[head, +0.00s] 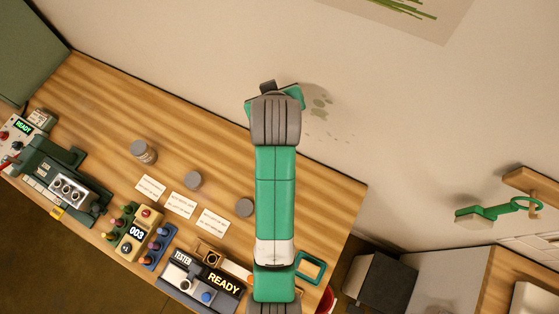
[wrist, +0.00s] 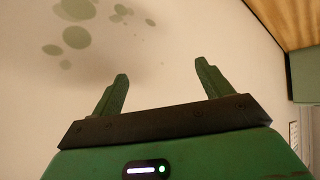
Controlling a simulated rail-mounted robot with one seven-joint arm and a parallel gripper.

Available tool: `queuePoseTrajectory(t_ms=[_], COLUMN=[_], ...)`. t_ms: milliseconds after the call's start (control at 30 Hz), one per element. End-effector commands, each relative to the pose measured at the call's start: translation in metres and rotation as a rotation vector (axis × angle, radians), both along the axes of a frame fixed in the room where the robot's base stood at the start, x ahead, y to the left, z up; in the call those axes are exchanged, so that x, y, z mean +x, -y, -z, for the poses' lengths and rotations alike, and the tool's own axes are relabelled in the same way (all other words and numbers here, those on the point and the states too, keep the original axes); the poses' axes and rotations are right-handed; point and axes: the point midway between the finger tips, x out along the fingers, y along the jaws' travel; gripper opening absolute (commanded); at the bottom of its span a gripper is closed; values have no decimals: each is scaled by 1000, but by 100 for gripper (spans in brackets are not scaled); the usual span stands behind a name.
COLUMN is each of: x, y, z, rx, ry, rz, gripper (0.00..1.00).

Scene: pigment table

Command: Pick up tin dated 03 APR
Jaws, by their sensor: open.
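Three grey-lidded tins stand on the wooden table in the head view: a left tin (head: 139,148) with part of its side showing, a middle tin (head: 193,180), and a right tin (head: 244,207) close to my arm. I cannot read a date on any of them, so I cannot tell which is dated 03 APR. In the wrist view my gripper (wrist: 162,78) is open and empty, its two green fingers apart against the pale wall. In the head view my arm reaches up past the table's back edge, away from the tins.
White cards (head: 182,205) with unreadable writing lie in front of the tins. Along the front edge stand a tester (head: 202,284) showing READY, a counter (head: 137,234) showing 003, and a green machine (head: 50,170). The table's back half (head: 130,105) is clear. The wall (head: 330,60) rises behind.

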Motion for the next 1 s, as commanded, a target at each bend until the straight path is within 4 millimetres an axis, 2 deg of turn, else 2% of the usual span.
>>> queuePoseTrajectory(t_ms=[33, 167, 267, 400, 500, 633, 767, 900, 1000], x=[-3, -16, -34, -72, -99, -113, -113, -113, -112], y=[2, 8, 15, 24, 28, 30, 30, 30, 30], z=[23, 82, 137, 216, 255, 270, 273, 291, 295], rx=[-6, -24, -39, -56, -63, -66, -66, -65, -65], ry=[-50, -199, -349, -581, -718, -783, -783, -783, -780], rz=[-1, 1, 0, -6, -13, -16, -16, -16, -15], gripper=[78, 78, 78, 78, 78, 78, 78, 78, 78])
